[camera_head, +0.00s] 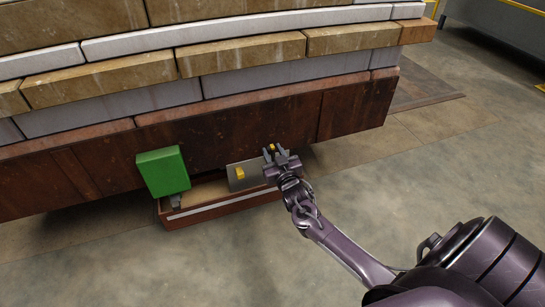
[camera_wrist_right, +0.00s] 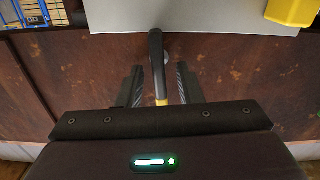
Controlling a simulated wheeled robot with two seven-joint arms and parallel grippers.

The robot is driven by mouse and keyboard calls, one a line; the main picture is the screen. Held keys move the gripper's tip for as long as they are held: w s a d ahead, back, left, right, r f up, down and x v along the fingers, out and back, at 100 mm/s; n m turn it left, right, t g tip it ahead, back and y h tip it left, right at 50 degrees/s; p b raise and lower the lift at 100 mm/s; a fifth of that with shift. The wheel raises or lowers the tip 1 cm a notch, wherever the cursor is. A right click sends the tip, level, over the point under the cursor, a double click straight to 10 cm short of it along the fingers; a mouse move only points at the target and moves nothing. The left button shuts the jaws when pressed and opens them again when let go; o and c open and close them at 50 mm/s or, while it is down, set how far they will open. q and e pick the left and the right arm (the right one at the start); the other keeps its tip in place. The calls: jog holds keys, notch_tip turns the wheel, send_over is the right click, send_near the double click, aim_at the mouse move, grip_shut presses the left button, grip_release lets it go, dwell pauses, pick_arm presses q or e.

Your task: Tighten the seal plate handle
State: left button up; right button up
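The seal plate (camera_head: 248,183) is a flat grey sheet low on the rusty brown base of the stack. It shows at the top of the right wrist view (camera_wrist_right: 205,17). The handle (camera_wrist_right: 156,50) is a dark bar with a yellow band near its end, joined at a round pivot by the plate's edge. My right gripper (camera_wrist_right: 160,87) is open, with its two fingers on either side of the handle and gaps visible on both sides. In the head view my right gripper (camera_head: 275,153) is at the plate's right end and hides most of the handle. My left gripper is out of view.
A yellow block (camera_head: 240,174) sits on the plate. A green box (camera_head: 163,171) is to its left, above a low brown tray (camera_head: 225,208) with a pale front strip. The stacked slabs (camera_head: 240,55) overhang behind. The floor in front is clear.

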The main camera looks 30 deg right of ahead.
jog(key=shift+w, duration=0.2)
jog(key=shift+c, duration=0.3)
grip_shut()
